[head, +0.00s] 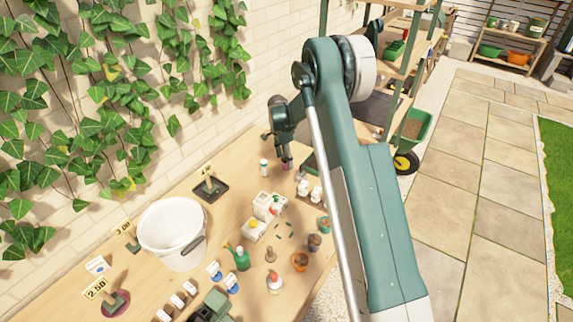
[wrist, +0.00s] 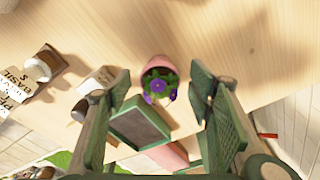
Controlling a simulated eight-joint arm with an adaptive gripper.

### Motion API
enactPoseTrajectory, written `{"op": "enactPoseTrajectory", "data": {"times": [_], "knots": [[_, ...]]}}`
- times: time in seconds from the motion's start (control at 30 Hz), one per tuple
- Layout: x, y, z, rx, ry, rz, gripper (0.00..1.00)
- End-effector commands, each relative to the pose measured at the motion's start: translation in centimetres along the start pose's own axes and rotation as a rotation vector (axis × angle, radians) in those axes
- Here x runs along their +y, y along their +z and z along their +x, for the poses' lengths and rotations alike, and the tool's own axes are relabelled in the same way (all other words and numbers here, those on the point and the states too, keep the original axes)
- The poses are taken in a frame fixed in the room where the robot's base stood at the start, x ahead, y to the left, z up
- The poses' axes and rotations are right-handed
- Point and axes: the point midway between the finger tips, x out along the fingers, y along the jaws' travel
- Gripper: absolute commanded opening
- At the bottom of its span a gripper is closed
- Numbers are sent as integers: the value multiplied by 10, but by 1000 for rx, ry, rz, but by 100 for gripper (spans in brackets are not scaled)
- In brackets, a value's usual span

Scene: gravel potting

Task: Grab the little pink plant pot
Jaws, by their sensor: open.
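The little pink plant pot (wrist: 158,66) stands out in the wrist view on the pale wooden table, with green leaves and purple flowers at its lower side. I cannot tell whether it is upright or tilted. My gripper (wrist: 162,78) is open, its two green fingers spread to the left and right of the pot in that view. The pot appears between the fingers but apart from both. In the head view my gripper (head: 286,160) hangs over the far part of the table; the pot is too small to make out surely there.
A dark green tray (wrist: 138,129) and a pinkish block (wrist: 168,155) lie close below the pot in the wrist view. Labelled wooden pieces (wrist: 42,66) are at left. In the head view, a white bucket (head: 172,235) and several small items crowd the nearer table.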

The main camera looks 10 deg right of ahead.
Motion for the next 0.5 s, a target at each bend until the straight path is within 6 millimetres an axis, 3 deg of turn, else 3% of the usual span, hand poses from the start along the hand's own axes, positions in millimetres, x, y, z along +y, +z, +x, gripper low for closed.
{"op": "enactPoseTrajectory", "data": {"times": [0.2, 0.5], "knots": [[0, 0, 20, 0, 0, 0, 52], [0, 0, 24, 0, 0, 0, 52]]}}
